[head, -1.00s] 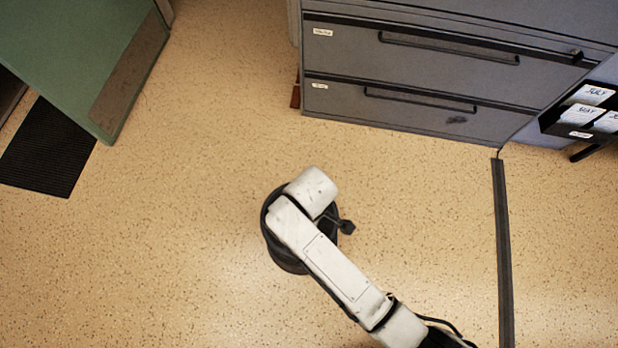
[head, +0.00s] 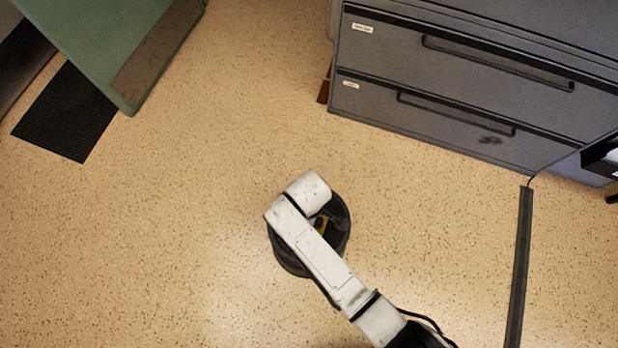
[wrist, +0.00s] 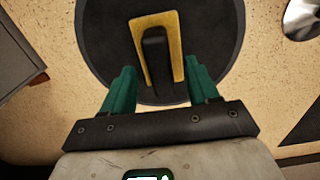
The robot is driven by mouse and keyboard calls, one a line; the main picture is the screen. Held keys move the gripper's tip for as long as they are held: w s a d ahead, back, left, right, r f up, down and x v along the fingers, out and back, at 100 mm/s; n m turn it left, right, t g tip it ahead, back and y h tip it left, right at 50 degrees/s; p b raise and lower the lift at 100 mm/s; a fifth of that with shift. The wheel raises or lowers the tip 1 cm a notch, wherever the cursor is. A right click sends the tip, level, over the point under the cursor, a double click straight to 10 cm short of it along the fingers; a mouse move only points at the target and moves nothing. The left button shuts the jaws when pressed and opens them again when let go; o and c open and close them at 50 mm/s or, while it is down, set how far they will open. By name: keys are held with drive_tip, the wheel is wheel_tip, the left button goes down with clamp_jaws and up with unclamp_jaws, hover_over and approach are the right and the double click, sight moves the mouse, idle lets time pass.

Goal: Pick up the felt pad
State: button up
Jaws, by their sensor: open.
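In the head view my white arm covers most of this disc, and my gripper is hidden there.
A grey drawer cabinet (head: 450,95) stands at the upper right, its drawers shut. A green panel (head: 95,35) and a black ribbed mat (head: 66,113) are at the upper left. A dark floor strip (head: 520,265) runs down the right. The speckled floor (head: 140,240) between is clear.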

wheel_tip(320, 180, down, 3)
drive_tip(key=shift+r, duration=0.2)
drive_tip(key=shift+c, duration=0.3)
drive_tip(key=c, duration=1)
drive_tip(key=shift+r, duration=0.1)
